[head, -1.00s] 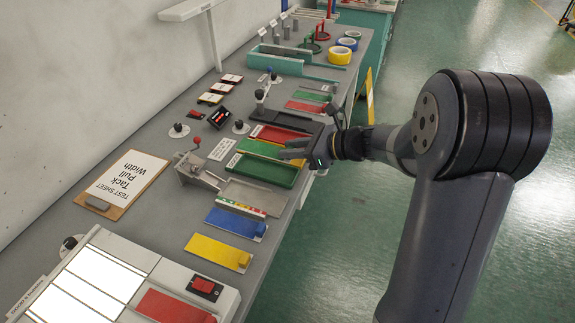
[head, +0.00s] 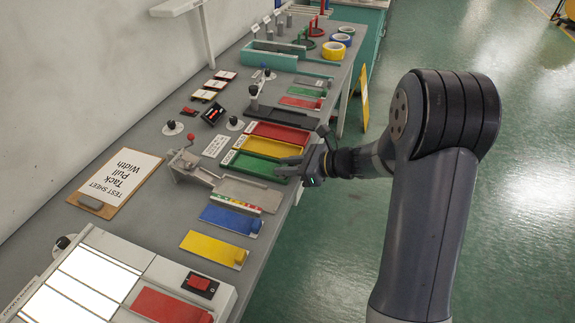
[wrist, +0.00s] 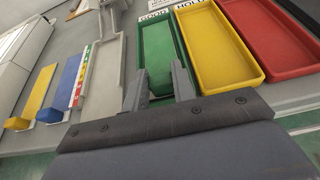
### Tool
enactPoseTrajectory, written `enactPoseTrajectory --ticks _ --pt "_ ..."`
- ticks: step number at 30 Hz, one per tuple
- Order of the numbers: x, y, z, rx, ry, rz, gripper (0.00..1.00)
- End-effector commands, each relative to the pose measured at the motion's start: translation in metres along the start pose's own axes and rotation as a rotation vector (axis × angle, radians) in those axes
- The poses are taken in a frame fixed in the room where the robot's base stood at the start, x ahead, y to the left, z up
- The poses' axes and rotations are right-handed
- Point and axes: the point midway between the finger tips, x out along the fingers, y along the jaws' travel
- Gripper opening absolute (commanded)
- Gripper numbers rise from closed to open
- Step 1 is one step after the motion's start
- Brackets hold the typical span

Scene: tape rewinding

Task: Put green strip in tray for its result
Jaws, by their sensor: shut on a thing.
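The green tray, labelled GOOD (wrist: 156,42), lies on the bench and also shows in the head view (head: 252,166). My gripper (head: 287,167) is over its near end, at the bench's front edge. In the wrist view my gripper's fingers (wrist: 158,78) point into the tray and are shut on a dark green piece, the green strip (wrist: 160,84). It blends with the tray floor, so I cannot tell whether it touches it. The yellow tray, labelled HOLD (wrist: 218,48), and the red tray (wrist: 272,42) are to the right in that view.
A grey metal rig (head: 190,167) stands left of the green tray. A blue strip (head: 228,219) and a yellow strip (head: 212,247) lie nearer. Red and green panels (head: 303,97) lie farther back, with tape rolls (head: 334,50) beyond.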

Motion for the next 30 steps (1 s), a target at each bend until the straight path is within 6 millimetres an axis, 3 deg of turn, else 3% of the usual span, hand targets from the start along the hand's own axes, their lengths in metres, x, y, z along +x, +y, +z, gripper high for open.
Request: enactPoseTrajectory --ticks 1,2,9,18,30 --pt "0.001 0.0 -0.003 0.0 0.0 0.0 0.03" --pt "0.001 0.0 -0.002 0.0 0.0 0.0 0.26" --pt "0.001 0.0 -0.001 0.0 0.0 0.0 0.46" --pt "-0.007 -0.001 0.008 0.0 -0.003 -0.003 0.47" --pt "-0.092 -0.001 0.005 0.0 -0.001 -0.005 0.47"
